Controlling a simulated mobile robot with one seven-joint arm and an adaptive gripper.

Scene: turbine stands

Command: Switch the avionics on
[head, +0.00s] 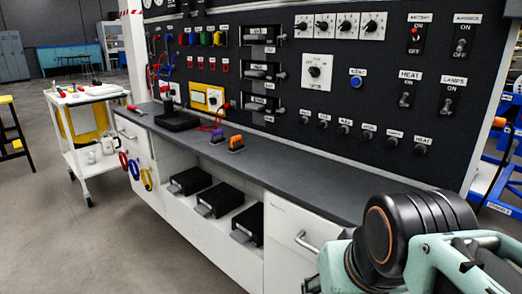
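The avionics switch (461,46) is a small grey toggle at the upper right of the black panel (290,75), under an AVIONICS label. ON is marked above it and OFF below it. Its lever is too small for me to tell its position surely. Nothing touches it. Only rounded black and teal parts of my arm show at the lower right, in front of the counter and well below the switch. I see no gripper fingertips.
The red-tipped battery switch (415,35) is left of the avionics switch. The heat switch (405,98) and lamps switch (447,103) are below. A grey counter (300,182) juts out under the panel. Floor at left is open, with a white cart (88,98) beyond.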

